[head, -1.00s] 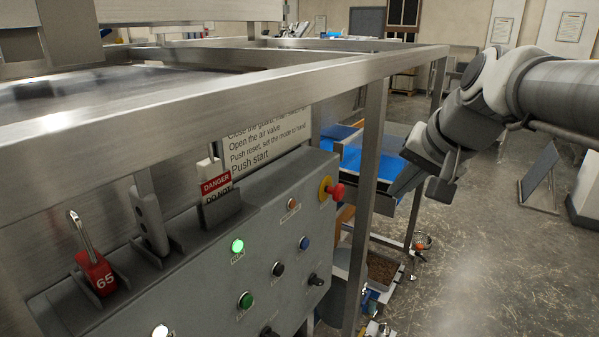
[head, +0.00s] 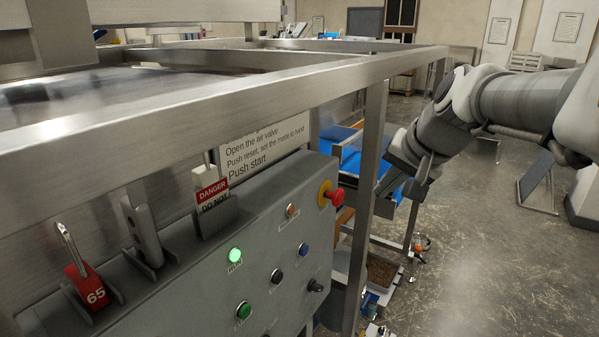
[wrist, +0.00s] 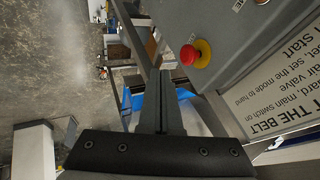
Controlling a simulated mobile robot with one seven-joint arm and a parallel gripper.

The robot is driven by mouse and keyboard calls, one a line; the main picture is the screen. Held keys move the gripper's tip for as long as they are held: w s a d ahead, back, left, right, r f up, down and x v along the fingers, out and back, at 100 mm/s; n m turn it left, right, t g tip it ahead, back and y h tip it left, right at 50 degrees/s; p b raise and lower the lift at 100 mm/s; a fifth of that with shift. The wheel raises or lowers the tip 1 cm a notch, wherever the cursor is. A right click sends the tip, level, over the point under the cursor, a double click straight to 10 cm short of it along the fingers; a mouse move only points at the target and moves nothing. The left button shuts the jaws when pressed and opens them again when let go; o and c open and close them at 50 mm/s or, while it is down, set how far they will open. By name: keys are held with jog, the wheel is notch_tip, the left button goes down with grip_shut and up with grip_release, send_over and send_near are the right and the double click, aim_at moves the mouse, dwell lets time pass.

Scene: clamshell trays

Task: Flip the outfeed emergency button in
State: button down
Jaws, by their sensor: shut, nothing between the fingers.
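A red mushroom emergency button (head: 335,198) with a yellow collar sits at the far right end of the grey control panel (head: 262,215). In the wrist view the red button (wrist: 188,55) stands out from the panel, upper right of the fingertips. My gripper (head: 381,190) is right of the button in the head view, beyond the metal frame post and apart from the button. Its fingers (wrist: 160,73) are closed together and empty in the wrist view. Whether the button is pressed or out is hard to tell.
A steel frame post (head: 370,200) stands between the panel end and my gripper, and a steel rail (head: 300,85) runs above the panel. The panel has a lit green light (head: 235,255), several buttons and a red padlock (head: 85,284). A blue conveyor (head: 350,158) lies behind. Open floor is at right.

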aim_at(335, 196)
jog(key=w+a+f, duration=0.4)
jog(key=w+f, duration=0.1)
jog(key=w, duration=0.1)
jog(key=shift+a+f+p, duration=0.15)
jog(key=shift+p, duration=0.3)
